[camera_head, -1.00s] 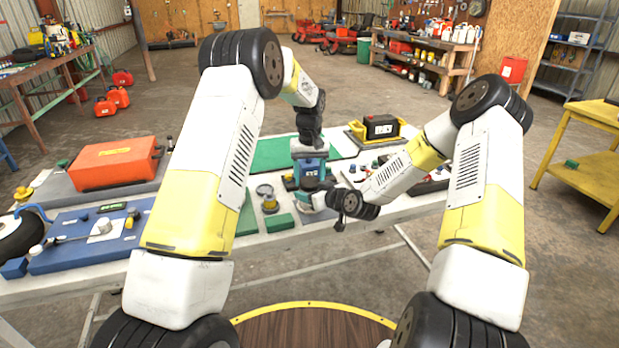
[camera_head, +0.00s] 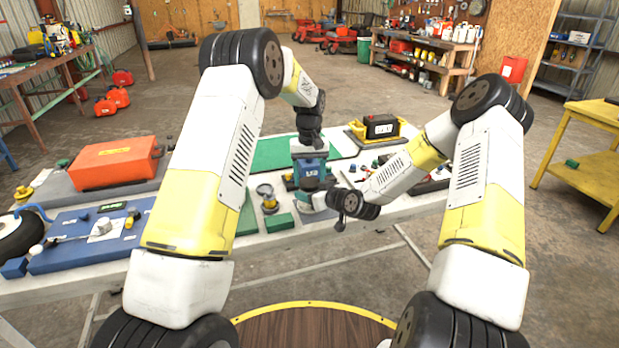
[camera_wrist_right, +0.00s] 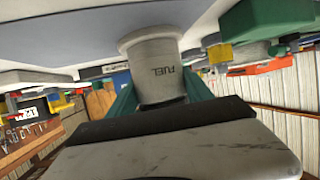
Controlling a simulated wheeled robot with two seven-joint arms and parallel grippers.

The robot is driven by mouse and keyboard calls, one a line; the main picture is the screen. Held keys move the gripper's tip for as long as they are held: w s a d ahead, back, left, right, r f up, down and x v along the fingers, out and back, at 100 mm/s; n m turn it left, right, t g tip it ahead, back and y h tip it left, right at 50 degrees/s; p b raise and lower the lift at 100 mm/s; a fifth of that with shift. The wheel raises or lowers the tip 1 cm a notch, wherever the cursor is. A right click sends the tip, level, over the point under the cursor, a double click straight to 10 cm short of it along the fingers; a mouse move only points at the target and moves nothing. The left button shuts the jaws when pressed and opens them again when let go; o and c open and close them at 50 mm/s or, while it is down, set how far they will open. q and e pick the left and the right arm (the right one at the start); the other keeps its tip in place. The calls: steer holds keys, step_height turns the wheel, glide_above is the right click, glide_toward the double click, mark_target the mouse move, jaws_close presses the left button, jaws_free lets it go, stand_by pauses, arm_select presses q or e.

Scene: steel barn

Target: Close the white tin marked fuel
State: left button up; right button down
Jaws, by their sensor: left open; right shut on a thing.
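My right gripper (camera_wrist_right: 160,95) is shut on the tin, a teal finger on each side. In the head view, my right gripper (camera_head: 311,202) reaches in from the right, low over the table. My left gripper (camera_head: 309,188) is open and points down just above it. The tin is mostly hidden by the grippers in the head view, and I cannot make out its lid.
A small yellow-based item (camera_head: 269,202) and a green block (camera_head: 279,222) lie just left of the grippers. A blue board (camera_head: 75,250) and orange case (camera_head: 117,163) are farther left. A yellow tray (camera_head: 360,132) stands behind right.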

arm_select(q)
steer(key=shift+o, duration=0.8)
steer(key=shift+s+f, duration=0.2)
steer(key=shift+f, duration=0.2)
steer(key=shift+o, duration=0.3)
steer(key=shift+w+d+r+n, duration=0.2)
steer(key=shift+r+n, duration=0.15)
steer(key=shift+n, duration=0.35)
steer(key=n, duration=0.2)
steer(key=r+n, duration=0.1)
steer(key=n, duration=0.3)
steer(key=shift+s+a+r+n, duration=0.1)
steer(key=shift+a+r+n, duration=0.2)
steer(key=shift+r, duration=0.1)
steer(key=n, duration=0.2)
steer(key=r+n, duration=0.1)
steer(key=n, duration=0.1)
steer(key=shift+s+r+n, duration=0.1)
steer(key=shift+r+n, duration=0.1)
steer(key=shift+n, duration=0.2)
step_height(320, 180, up, 3)
steer(key=n, duration=0.7)
steer(key=shift+f, duration=0.15)
steer(key=n, duration=0.1)
steer(key=r+n, duration=0.1)
steer(key=n, duration=0.1)
steer(key=r+n, duration=0.1)
steer(key=n, duration=0.1)
steer(key=shift+d, duration=0.2)
steer(key=shift+f, duration=4)
